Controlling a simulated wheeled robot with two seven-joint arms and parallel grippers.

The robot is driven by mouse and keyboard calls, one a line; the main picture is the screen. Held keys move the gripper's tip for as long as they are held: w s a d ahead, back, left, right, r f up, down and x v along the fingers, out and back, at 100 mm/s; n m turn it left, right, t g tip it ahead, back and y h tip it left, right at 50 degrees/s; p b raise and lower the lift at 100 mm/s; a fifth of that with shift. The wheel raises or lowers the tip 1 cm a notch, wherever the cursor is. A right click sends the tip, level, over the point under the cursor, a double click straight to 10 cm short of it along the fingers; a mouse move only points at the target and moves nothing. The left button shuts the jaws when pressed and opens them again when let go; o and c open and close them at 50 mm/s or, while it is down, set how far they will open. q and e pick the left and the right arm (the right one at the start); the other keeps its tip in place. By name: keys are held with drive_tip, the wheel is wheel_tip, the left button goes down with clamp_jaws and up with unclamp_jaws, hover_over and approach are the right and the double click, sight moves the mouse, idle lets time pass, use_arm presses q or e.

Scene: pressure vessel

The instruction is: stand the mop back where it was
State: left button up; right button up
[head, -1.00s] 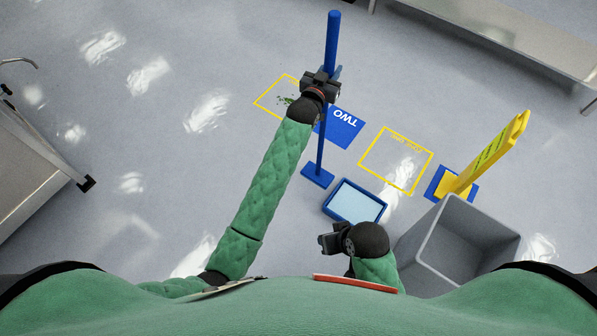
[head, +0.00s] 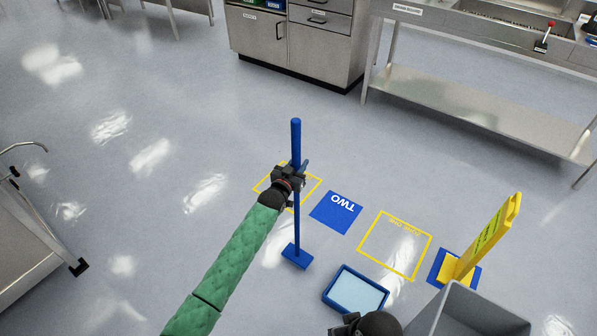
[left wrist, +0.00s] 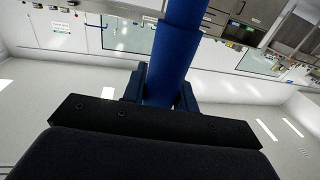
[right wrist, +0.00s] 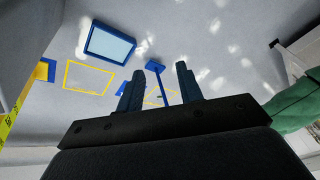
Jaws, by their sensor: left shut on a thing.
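The blue mop (head: 297,222) is upright in the head view, its flat blue head (head: 297,256) low near the floor, left of the blue tray. I cannot tell whether the head touches the floor. My left gripper (head: 294,176) is shut on the mop's handle, which also fills the middle of the left wrist view (left wrist: 172,60). The mop shows small between the fingers in the right wrist view (right wrist: 158,80), well beyond them. My right gripper (right wrist: 160,85) is open and empty, low in the head view near the tray.
Yellow outlines (head: 395,244) mark the floor. A blue tray with pale liquid (head: 356,311), a yellow sign on a blue mat (head: 484,240) and a grey bin (head: 470,312) stand at right. Steel benches (head: 480,105) line the back.

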use_arm(q)
wheel_tip(320, 180, down, 3)
drive_tip(key=shift+r+p, duration=0.1)
drive_tip(key=shift+p, duration=0.2)
drive_tip(key=shift+f, duration=0.45)
use_arm(e)
drive_tip(key=shift+s+d+r, duration=0.45)
drive_tip(key=shift+s+d, duration=0.05)
drive_tip(key=shift+s, duration=0.05)
use_arm(q)
drive_tip(key=shift+f, duration=0.1)
use_arm(e)
drive_tip(key=shift+w, duration=0.1)
use_arm(q)
drive_tip(key=o, duration=1)
drive_tip(key=shift+c, duration=0.2)
use_arm(e)
drive_tip(key=shift+w+a, duration=0.15)
drive_tip(key=shift+w, duration=0.1)
